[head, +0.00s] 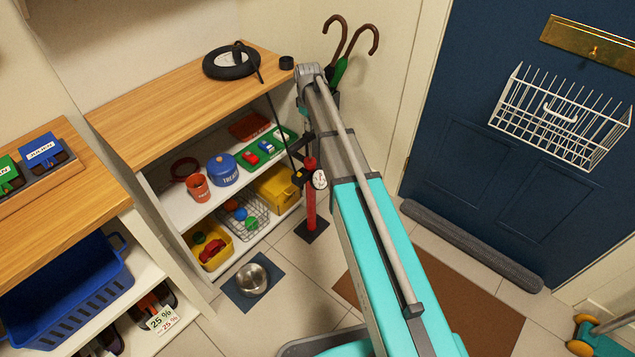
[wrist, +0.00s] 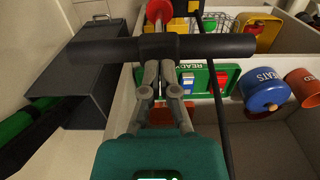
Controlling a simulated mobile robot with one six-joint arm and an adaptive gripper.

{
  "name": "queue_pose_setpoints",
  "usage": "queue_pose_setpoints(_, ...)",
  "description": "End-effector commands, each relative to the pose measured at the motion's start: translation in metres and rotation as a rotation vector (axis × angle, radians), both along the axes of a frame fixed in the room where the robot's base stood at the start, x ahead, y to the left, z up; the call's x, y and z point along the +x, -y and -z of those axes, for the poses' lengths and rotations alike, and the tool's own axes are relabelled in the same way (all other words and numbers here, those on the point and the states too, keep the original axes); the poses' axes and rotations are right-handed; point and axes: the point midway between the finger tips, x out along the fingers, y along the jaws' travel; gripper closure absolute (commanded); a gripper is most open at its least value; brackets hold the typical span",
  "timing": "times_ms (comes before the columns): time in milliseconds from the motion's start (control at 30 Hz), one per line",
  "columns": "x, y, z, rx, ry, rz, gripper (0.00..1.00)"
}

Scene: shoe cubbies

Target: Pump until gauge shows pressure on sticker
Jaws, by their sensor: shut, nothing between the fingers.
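A red floor pump (head: 311,196) stands upright on the floor beside the shelf, with a round white gauge (head: 320,180) on it. The needle and numbers are too small to read. Its black T-handle (wrist: 215,48) crosses the wrist view. My gripper (wrist: 165,48) is shut and empty, its fingertips over the middle of the handle; whether they touch it I cannot tell. A thin black hose (head: 275,118) runs up to a black tyre (head: 231,61) lying on the shelf top. I cannot make out a pressure sticker. My arm hides part of the pump's surroundings.
The shelf (head: 150,110) holds a blue tin (head: 222,170), an orange cup (head: 198,187), a green tray (wrist: 200,80) and toy bins. Umbrellas (head: 350,45) stand behind my arm. A metal bowl (head: 252,279) sits on a floor mat. A blue door (head: 470,140) is at right.

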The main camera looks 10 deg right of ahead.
Motion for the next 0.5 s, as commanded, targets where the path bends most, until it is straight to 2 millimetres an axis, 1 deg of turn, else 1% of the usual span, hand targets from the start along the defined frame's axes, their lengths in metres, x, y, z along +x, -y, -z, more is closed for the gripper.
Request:
queue_pose_setpoints(33, 0.000, 0.000, 0.007, 0.000, 0.000, 0.000, 1.00)
queue_pose_setpoints(500, 0.000, 0.001, 0.037, 0.000, 0.000, 0.001, 1.00)
